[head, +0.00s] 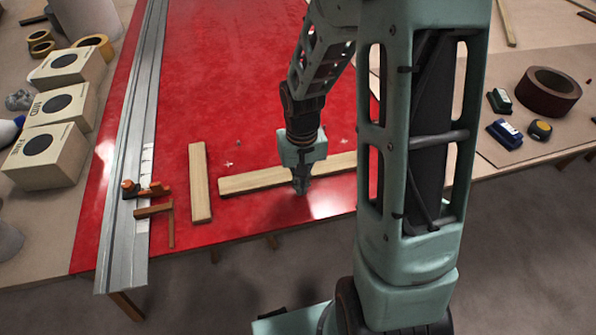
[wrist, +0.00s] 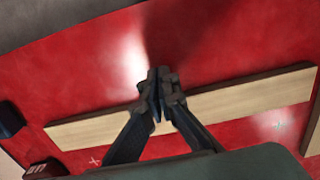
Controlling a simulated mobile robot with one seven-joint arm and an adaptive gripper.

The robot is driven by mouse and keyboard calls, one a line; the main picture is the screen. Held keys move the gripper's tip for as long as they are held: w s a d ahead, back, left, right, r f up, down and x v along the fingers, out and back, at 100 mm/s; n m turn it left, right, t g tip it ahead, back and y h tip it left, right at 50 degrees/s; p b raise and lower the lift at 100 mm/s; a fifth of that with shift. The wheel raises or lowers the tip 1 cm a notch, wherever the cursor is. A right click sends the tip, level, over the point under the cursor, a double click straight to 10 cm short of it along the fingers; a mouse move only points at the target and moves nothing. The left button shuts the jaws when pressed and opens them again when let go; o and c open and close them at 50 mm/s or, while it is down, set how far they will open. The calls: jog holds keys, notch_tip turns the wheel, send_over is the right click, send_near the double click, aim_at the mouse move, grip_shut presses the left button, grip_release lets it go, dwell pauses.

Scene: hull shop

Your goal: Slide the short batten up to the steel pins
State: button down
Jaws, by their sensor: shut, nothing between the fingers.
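Two pale wooden battens lie on the red sheet. One (head: 252,180) runs across the picture, its right part hidden behind my arm; it spans most of the wrist view (wrist: 235,100). The other (head: 200,185) lies at a steep angle to its left and looks shorter; a bit of wood shows at the wrist view's right edge. I cannot tell for sure which is the short batten. My gripper (head: 300,190) is shut and empty, pointing down at the crosswise batten's near side, by its middle; contact is unclear. It shows in the wrist view (wrist: 157,88). I cannot make out the steel pins clearly.
A long metal rail (head: 140,130) runs along the sheet's left side, with an orange-handled clamp (head: 145,190) on it. Boxes (head: 45,155) and tape rolls stand left. A dark block (wrist: 10,120) shows in the wrist view. Red sheet behind the battens is mostly clear.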

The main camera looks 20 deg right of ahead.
jog(key=shift+w, duration=0.1)
jog(key=shift+w+p, duration=0.35)
jog(key=shift+w, duration=6.35)
jog(key=shift+s, duration=0.15)
jog(key=shift+s+r, duration=0.3)
jog(key=shift+s, duration=0.4)
jog(key=shift+s+r, duration=0.25)
jog(key=shift+s, duration=0.45)
notch_tip(320, 180, up, 8)
jog(key=p, duration=0.6)
